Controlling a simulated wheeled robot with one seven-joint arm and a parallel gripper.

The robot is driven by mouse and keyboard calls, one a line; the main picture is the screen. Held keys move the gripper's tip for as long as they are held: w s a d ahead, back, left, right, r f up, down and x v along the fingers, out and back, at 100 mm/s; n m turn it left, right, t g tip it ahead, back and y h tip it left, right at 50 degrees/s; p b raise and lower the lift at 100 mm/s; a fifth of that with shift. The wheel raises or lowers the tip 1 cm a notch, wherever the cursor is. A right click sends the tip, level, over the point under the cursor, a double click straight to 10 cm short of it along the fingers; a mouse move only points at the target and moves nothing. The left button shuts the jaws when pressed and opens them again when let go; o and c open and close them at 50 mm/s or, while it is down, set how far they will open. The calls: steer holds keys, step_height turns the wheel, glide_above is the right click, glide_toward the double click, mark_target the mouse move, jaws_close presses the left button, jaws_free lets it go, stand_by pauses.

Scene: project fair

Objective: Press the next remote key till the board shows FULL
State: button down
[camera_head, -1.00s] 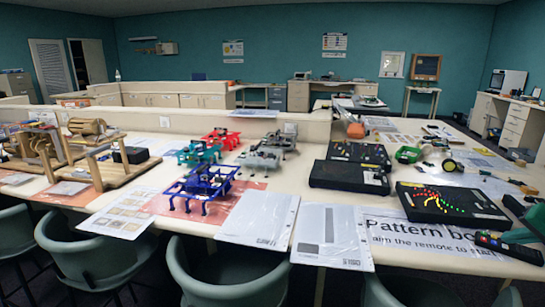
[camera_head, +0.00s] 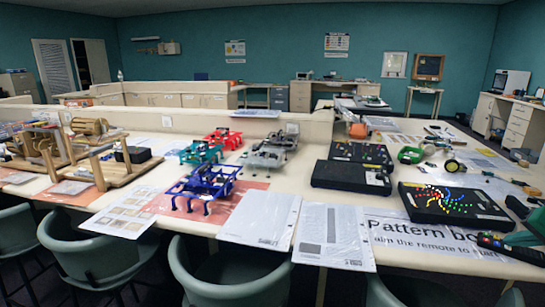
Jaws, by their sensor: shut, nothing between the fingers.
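The pattern board (camera_head: 432,205), a black box with coloured lights, lies at the right of the table. Its lights form a wide fan of blue, red, yellow and green dots; I can read no word FULL in them. The black remote (camera_head: 494,243) with small coloured keys lies in front of it, at the right picture edge.
A "Pattern board" sign (camera_head: 385,226) lies in front of the board, partly covered. Two black boxes (camera_head: 350,178) and a green tool (camera_head: 410,156) lie behind. A blue legged model (camera_head: 203,186) and white sheets (camera_head: 334,236) are left. Chairs (camera_head: 222,276) line the front edge.

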steer(key=shift+r, duration=0.6)
steer(key=shift+r, duration=2.95)
steer(key=shift+a, duration=0.15)
steer(key=s+a+f+n+g, duration=0.2)
steer(key=s+a+g, duration=0.2)
steer(key=s+a, duration=0.8)
steer(key=s+a+f+n+g+y, duration=0.1)
steer(key=s+a+g, duration=0.4)
steer(key=s+a, duration=0.7)
step_height(320, 180, down, 3)
steer(key=shift+s+a+r+n, duration=0.2)
steer(key=shift+s+n, duration=0.4)
steer(key=shift+s, duration=0.5)
